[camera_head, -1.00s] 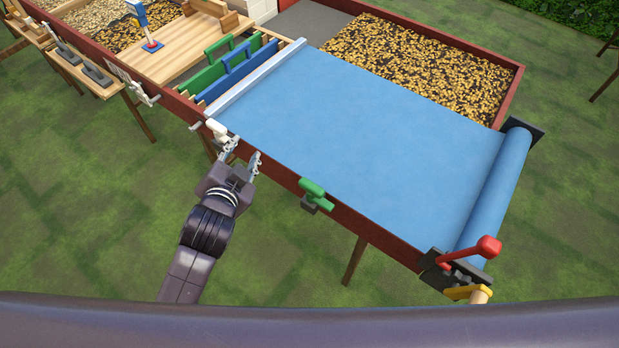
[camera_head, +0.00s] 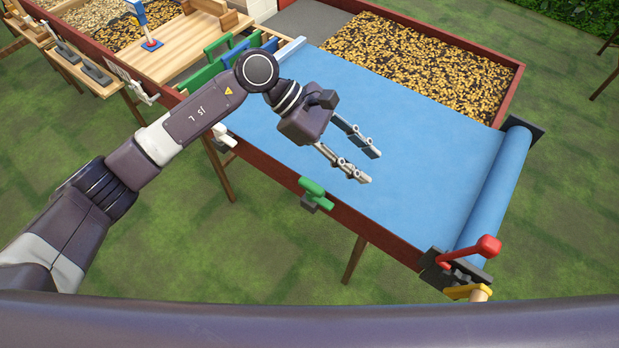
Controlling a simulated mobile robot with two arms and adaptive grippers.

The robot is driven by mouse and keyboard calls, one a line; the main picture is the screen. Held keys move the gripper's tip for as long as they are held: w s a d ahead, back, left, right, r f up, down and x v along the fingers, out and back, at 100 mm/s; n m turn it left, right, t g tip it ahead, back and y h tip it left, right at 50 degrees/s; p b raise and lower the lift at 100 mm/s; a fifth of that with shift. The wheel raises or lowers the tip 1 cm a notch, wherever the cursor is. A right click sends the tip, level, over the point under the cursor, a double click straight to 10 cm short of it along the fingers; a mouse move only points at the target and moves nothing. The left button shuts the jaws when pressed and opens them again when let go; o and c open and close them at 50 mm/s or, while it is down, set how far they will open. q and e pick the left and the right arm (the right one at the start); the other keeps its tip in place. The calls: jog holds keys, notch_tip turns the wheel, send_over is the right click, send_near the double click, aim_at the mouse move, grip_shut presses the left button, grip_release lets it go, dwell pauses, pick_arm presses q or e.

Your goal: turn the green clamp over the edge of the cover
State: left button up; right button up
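The green clamp (camera_head: 313,188) sits on the near red-brown rim of the drying bed, with a dark block under its green handle. The blue cover (camera_head: 425,150) is spread over the bed, and its near edge runs along that rim behind the clamp. My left gripper (camera_head: 368,167) is open and empty. It is above the cover, to the upper right of the clamp and apart from it, with its fingers pointing to the lower right. My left forearm hides part of the cover and the far-left bar. My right gripper is not in view.
A white clamp (camera_head: 224,138) sits on the same rim farther left. A red-knobbed crank (camera_head: 487,248) and the cover's roll (camera_head: 500,190) are at the right end. Uncovered beans (camera_head: 430,60) lie behind the cover. Grass is open in front of the bed.

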aim_at(311, 184)
pick_arm(q)
jog(key=w+a+f+m+y, duration=0.1)
jog(key=w+a+f+y, duration=0.15)
jog(key=a, duration=0.35)
jog(key=w+a+f+m+y, duration=0.1)
jog(key=w+a+y, duration=0.1)
jog(key=a+y, duration=0.35)
jog(key=f+p, duration=0.1)
jog(key=f, duration=0.1)
jog(key=s+f+h+p, duration=0.1)
jog(key=f, duration=0.1)
jog(key=s+d+f+h, duration=0.1)
jog(key=f, duration=0.1)
jog(key=shift+f+p, duration=0.15)
jog(key=shift+p, duration=0.25)
jog(key=shift+s+d+f+t, duration=0.1)
jog(key=shift+f+t, duration=0.2)
jog(key=shift+f, duration=0.35)
grip_shut()
